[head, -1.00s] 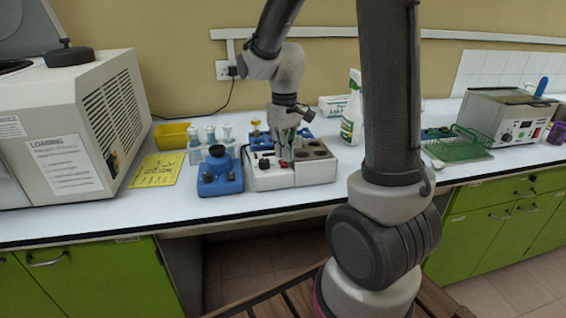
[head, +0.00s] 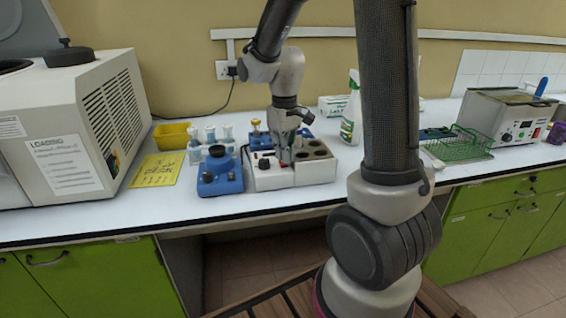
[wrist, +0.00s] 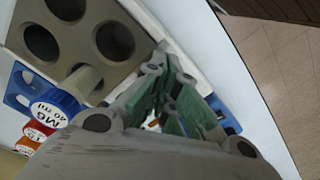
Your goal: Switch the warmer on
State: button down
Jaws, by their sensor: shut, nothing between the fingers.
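The warmer (head: 315,172) is a white and grey block on the bench, with round wells on its right half and a dark knob on its left half. In the wrist view, its wells (wrist: 80,35) show at the upper left. My gripper (head: 286,161) is shut and empty, pointing down at the warmer's top face between the knob and the wells. A trace of red shows at the fingertips. The switch is largely hidden by the fingers, so I cannot tell contact or its position. The shut fingers also show in the wrist view (wrist: 170,112).
A blue device (head: 220,178) stands close left of the warmer. A blue rack (wrist: 22,88) with capped bottles is behind it. A spray bottle (head: 351,112) stands behind right. A yellow card (head: 158,170) and large white machine (head: 75,140) are left. Open bench lies right of the warmer.

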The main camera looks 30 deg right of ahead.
aim_at(284, 164)
jog(key=shift+f, duration=0.75)
dwell(0.3)
jog(key=shift+r, duration=3.5)
jog(key=s+d+r+m+t, duration=0.1)
jog(key=s+r, duration=0.3)
jog(key=s, duration=0.5)
jog(key=s+d+r+m+t, duration=0.1)
jog(key=s+r+t, duration=0.2)
jog(key=s, duration=0.6)
jog(key=shift+s+r+m, duration=0.4)
jog(key=shift+r, duration=0.55)
